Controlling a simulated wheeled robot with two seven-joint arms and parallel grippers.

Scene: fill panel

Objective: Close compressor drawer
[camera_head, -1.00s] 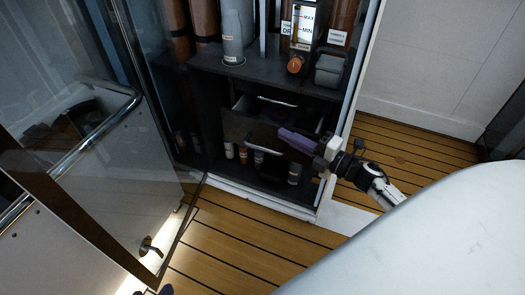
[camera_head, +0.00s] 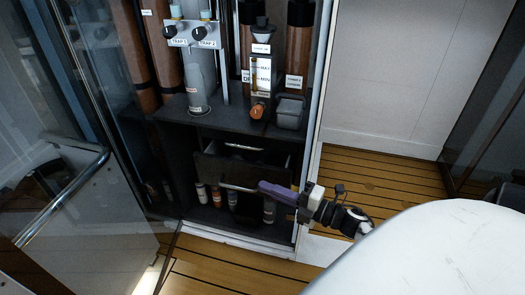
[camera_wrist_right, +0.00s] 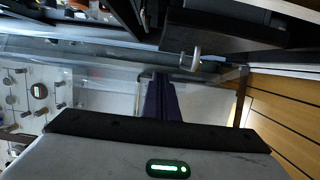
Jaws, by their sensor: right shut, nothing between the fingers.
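The dark drawer (camera_head: 222,168) sits in the lower part of the open cabinet in the head view. It is pulled partly out, and its interior shows behind the front. A pale bar handle (camera_head: 237,187) is on its front. My right gripper (camera_head: 264,187), with purple fingers, is shut and empty. Its tips are at the right end of the handle; I cannot tell whether they touch. In the right wrist view the purple fingers (camera_wrist_right: 160,98) are together, and a light metal fitting (camera_wrist_right: 194,60), apparently the handle, shows above and right of them. My left gripper is out of view.
Several small bottles (camera_head: 216,198) stand below the drawer. A shelf above holds a grey cylinder (camera_head: 198,88) and a grey bin (camera_head: 290,112). The open glass door (camera_head: 90,215) is at left. Wooden floor (camera_head: 375,185) is clear at right.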

